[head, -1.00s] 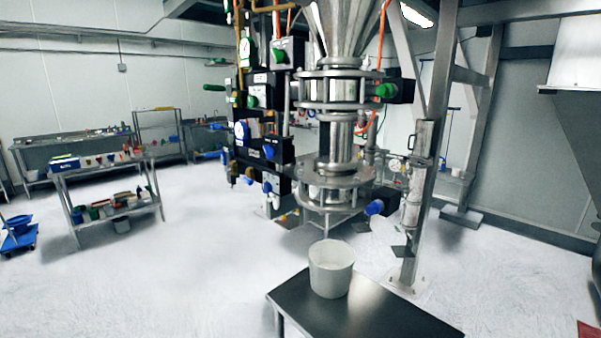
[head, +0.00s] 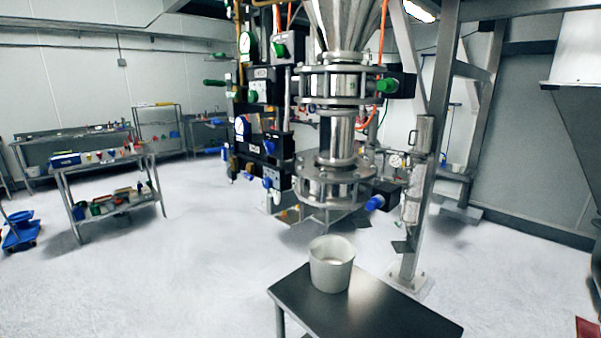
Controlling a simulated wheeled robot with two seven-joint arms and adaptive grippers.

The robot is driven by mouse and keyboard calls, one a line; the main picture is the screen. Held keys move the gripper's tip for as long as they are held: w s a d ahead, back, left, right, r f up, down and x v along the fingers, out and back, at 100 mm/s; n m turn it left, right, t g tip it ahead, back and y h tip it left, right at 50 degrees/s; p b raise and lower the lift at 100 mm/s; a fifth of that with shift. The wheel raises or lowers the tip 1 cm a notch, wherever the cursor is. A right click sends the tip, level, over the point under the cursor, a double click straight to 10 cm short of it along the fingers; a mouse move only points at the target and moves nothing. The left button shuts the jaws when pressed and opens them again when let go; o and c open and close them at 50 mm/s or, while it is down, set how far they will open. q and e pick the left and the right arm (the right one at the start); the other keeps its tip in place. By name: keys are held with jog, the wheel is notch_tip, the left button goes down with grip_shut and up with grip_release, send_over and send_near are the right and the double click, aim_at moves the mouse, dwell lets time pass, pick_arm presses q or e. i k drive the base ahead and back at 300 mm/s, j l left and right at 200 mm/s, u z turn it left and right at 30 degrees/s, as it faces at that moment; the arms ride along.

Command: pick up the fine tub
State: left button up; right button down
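A white tub (head: 331,268) stands upright on the dark top of a small metal table (head: 385,318) in the lower middle of the head view. It is open at the top, and its inside looks pale; I cannot tell what it holds. No label is readable, so I cannot confirm that it is the fine tub. Neither of my grippers is in view.
The steel sifter column (head: 335,150) with valves stands behind the tub, above the floor. A steel post (head: 413,240) rises behind the table. Shelves with small items (head: 110,185) and a blue cart (head: 20,232) are at the left.

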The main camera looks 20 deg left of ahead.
aim_at(332, 259)
jog(key=i+j+z, duration=0.25)
jog(key=j, duration=0.35)
jog(key=i+j+z, duration=0.15)
jog(key=i+j, duration=0.15)
jog(key=i+j+z, duration=0.1)
jog(key=j, duration=0.25)
jog(key=j+z, duration=0.2)
jog(key=j, duration=0.5)
jog(key=j+z, duration=0.25)
jog(key=j, duration=0.45)
jog(key=k+j+z, duration=0.2)
jog(key=j, duration=0.45)
jog(key=i+j, duration=0.05)
